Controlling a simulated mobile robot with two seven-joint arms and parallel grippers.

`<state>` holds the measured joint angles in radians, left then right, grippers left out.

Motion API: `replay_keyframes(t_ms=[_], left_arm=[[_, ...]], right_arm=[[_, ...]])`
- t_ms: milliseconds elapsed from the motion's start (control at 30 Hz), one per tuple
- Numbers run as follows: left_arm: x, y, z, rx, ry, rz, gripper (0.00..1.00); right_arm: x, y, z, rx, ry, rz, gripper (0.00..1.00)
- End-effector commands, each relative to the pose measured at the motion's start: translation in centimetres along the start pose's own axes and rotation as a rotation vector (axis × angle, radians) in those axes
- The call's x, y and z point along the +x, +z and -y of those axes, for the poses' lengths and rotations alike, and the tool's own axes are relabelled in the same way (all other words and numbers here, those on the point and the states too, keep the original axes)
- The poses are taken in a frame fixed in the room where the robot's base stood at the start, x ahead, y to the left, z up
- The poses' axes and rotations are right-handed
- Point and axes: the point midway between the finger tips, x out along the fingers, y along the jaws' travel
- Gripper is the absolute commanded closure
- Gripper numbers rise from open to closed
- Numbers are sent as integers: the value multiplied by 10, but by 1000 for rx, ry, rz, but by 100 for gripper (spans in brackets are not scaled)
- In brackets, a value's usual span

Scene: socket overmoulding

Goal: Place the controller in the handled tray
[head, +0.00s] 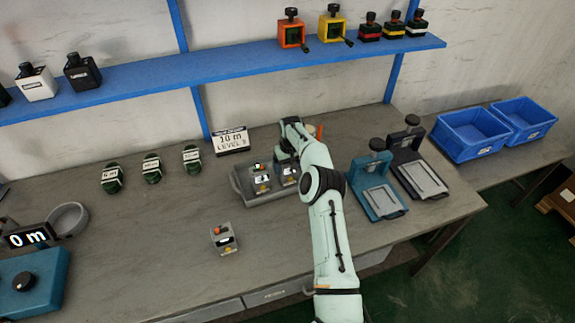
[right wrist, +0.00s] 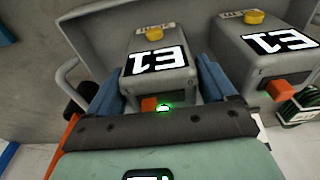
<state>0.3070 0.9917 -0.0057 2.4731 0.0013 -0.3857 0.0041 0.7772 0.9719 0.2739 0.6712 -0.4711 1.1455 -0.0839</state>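The handled tray (head: 245,190) is a grey tray near the middle of the table. Two grey controllers stand in it: one on the left (head: 262,183) and one on the right (head: 289,176). My right gripper (head: 285,163) is low over the tray at the right controller, partly hidden by my arm. In the right wrist view, its blue fingers lie close against both sides of a controller (right wrist: 160,65) marked E1, and the gripper looks shut on it. The other controller (right wrist: 265,55) stands beside it. A third controller (head: 224,240) stands on the table in front. My left gripper is not in view.
Blue and dark fixtures (head: 377,190) stand right of my arm. A sign (head: 231,140) is behind the tray. Several green round parts (head: 151,168) lie to the left. Blue bins (head: 470,133) are at the far right.

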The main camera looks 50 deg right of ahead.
Motion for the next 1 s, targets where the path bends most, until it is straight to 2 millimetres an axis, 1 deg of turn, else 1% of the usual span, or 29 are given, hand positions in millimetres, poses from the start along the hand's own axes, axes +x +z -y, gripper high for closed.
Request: replay_keyframes(t_ms=[267,367,467,800,900,1000], left_arm=[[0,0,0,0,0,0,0],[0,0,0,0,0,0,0],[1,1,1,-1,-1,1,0],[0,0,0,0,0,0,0],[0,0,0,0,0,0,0],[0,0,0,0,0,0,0]], right_arm=[[-1,0,0,-1,0,0,0],[-7,-1,0,-1,0,-2,0],[-21,-1,0,-1,1,-3,0],[-93,-1,1,-1,1,-3,0],[-107,-1,0,-1,1,-2,0],[-118,-1,0,-1,0,-2,0]])
